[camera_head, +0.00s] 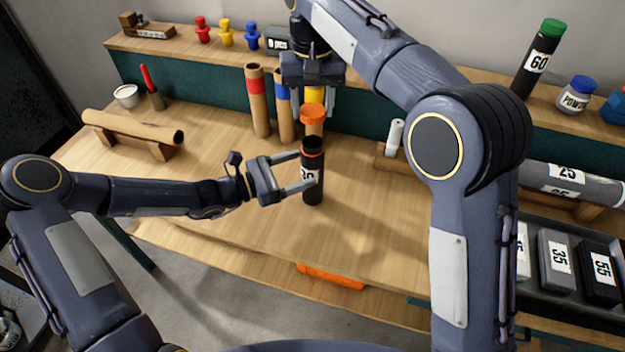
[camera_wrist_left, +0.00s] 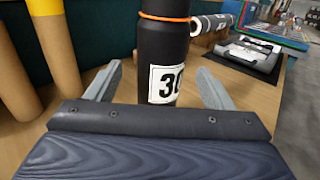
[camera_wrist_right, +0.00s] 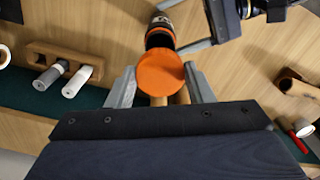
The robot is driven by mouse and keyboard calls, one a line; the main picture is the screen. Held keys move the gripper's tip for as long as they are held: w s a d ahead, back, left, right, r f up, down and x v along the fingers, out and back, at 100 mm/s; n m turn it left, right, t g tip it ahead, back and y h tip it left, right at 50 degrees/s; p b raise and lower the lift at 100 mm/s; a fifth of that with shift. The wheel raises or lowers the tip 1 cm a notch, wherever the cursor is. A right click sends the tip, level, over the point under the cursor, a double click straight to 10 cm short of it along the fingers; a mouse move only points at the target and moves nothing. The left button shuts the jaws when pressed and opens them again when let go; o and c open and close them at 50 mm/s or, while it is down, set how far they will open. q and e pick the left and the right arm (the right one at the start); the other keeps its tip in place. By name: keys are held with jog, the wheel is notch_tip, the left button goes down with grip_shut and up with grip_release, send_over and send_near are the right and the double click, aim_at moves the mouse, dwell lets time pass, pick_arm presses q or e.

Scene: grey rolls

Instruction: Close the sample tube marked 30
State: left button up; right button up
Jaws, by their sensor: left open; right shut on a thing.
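The black sample tube (camera_head: 313,192) marked 30 stands upright on the table, its dark open mouth ringed in orange. Its label shows in the left wrist view (camera_wrist_left: 165,85). My left gripper (camera_head: 305,171) is open, with its fingers on either side of the tube; contact cannot be told. My right gripper (camera_wrist_right: 160,84) is shut on an orange cap (camera_head: 313,113), which also shows in the right wrist view (camera_wrist_right: 160,73). The cap is held apart from the tube, above and slightly behind its mouth in the head view. The cap's underside is hidden.
Cardboard tubes with red (camera_head: 257,105) and blue (camera_head: 284,110) bands, and a yellow-banded one, stand close behind. A green-capped tube (camera_head: 538,60) marked 60 stands on the back shelf. A cardboard roll (camera_head: 130,126) lies on a stand at left.

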aim_at(312, 164)
pick_arm(q)
jog(key=shift+x, duration=2.15)
jog(key=c, duration=1.4)
jog(key=shift+c, duration=0.2)
pick_arm(e)
jog(key=shift+f, duration=2.5)
jog(key=shift+f, duration=0.1)
jog(key=shift+f, duration=0.8)
jog(key=shift+f, duration=0.55)
